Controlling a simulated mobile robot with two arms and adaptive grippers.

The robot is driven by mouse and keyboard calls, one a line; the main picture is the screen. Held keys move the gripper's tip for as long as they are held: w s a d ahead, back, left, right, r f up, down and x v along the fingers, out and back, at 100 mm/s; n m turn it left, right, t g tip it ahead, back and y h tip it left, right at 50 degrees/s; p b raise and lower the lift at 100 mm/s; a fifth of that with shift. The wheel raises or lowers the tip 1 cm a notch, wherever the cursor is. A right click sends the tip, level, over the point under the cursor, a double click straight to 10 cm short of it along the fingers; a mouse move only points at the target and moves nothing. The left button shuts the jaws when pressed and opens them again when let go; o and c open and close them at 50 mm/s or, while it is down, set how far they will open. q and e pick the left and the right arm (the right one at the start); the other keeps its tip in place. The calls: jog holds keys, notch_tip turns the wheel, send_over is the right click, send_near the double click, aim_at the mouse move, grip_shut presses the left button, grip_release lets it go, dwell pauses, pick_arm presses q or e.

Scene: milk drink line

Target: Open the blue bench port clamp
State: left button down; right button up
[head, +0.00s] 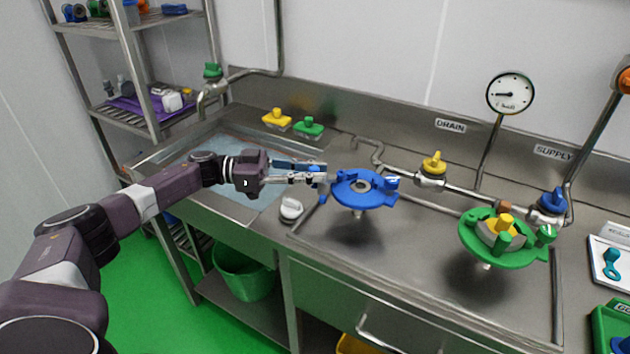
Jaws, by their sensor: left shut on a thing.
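The blue bench port clamp (372,200) is a round blue ring around a grey metal port, raised above the steel bench right of the sink. A blue lug with a light-coloured part stands on its right side. My left gripper (318,178) reaches in from the left and is shut at the left edge of the clamp. The fingers hide what they hold; it appears to be a part of the blue clamp. Whether the clamp is open or fastened is too small to tell. My right gripper is not in view.
A green clamp port (480,246) with a yellow knob stands at the right. A white knob-like piece (291,208) sits below my gripper. Yellow (277,120) and green (308,127) pieces lie behind the sink (205,160). A pipe with yellow (433,163) and blue (552,202) valves runs behind.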

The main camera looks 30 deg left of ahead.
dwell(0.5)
pick_arm(q)
jog(key=c, duration=1.8)
grip_release()
jog(key=v, duration=1.2)
